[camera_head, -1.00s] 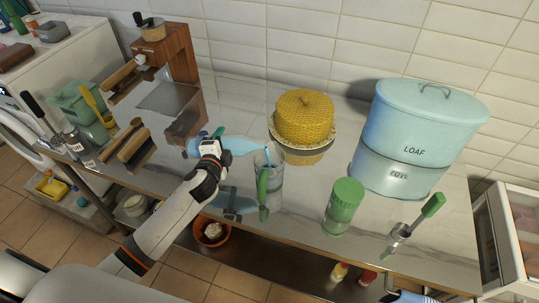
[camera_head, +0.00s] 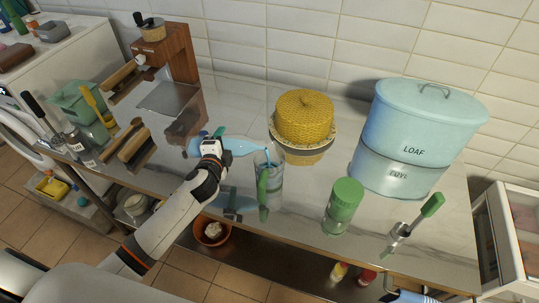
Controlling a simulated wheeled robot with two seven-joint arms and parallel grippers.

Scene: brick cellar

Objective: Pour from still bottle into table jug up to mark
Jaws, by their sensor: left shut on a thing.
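My left gripper (camera_head: 211,150) is shut on the blue still bottle (camera_head: 238,146). The bottle lies tilted close to horizontal above the counter, its neck pointing right at the jug. A thin blue stream shows at the bottle's mouth, over the jug opening. The clear table jug (camera_head: 274,188) with a green handle stands upright on the counter, just right of the gripper. Its mark and the liquid level are too small to make out. The gripper hides part of the bottle. My right gripper is not in view.
A yellow woven-topped cake tin (camera_head: 304,118) stands behind the jug. A wooden grinder (camera_head: 168,52) is at back left. An orange bowl (camera_head: 212,234) sits below the counter.

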